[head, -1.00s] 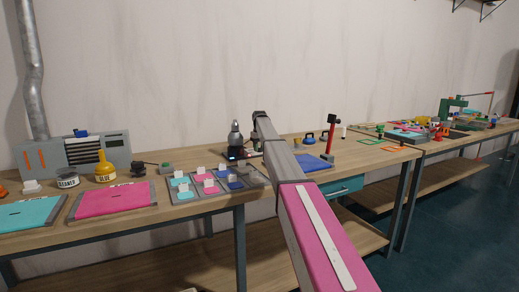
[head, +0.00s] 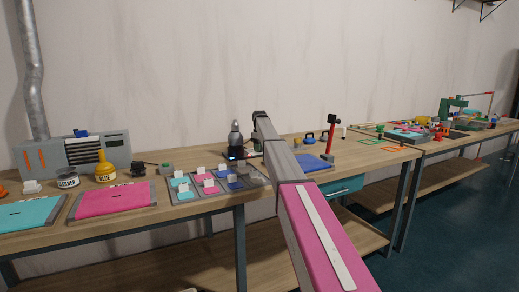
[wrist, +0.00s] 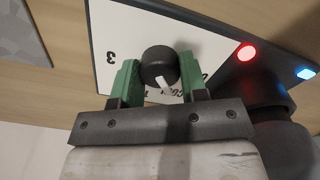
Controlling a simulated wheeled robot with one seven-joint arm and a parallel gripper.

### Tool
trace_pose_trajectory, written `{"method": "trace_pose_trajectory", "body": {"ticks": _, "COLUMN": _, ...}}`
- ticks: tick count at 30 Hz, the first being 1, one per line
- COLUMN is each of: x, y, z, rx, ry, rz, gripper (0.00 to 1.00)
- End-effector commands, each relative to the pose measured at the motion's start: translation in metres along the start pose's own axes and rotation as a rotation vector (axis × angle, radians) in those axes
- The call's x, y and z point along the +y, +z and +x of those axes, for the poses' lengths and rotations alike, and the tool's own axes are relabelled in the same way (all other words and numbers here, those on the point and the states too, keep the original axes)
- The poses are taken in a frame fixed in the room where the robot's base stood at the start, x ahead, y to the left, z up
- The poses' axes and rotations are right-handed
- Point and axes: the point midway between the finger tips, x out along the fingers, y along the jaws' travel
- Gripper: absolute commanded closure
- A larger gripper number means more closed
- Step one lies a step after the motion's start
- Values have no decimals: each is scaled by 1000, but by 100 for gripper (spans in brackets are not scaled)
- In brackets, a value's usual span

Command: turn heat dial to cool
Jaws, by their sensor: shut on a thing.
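The heat dial (wrist: 158,66) is a round black knob with a white pointer mark, in the middle of the wrist view. It stands on a white plate with black lettering (wrist: 112,28), partly hidden by my gripper. My gripper (wrist: 157,80) has its two green fingers on either side of the dial and is shut on it. The white mark points toward the lower right of the wrist view, near partly covered letters. In the head view my arm hides the dial and gripper; the dark heating device (head: 236,142) stands just left of the arm's end.
A red light (wrist: 247,52) and a blue light (wrist: 306,72) glow on the dark base right of the dial.

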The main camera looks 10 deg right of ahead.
Motion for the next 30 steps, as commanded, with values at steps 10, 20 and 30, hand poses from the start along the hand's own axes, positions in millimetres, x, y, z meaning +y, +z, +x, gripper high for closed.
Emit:
{"method": "trace_pose_trajectory", "body": {"ticks": 10, "x": 0, "y": 0, "z": 0, "rx": 0, "ry": 0, "rz": 1, "gripper": 35}}
{"method": "trace_pose_trajectory", "body": {"ticks": 20, "x": 0, "y": 0, "z": -3, "rx": 0, "ry": 0, "rz": 2, "gripper": 35}}
{"method": "trace_pose_trajectory", "body": {"ticks": 30, "x": 1, "y": -1, "z": -43, "rx": 1, "ry": 1, "rz": 2, "gripper": 35}}
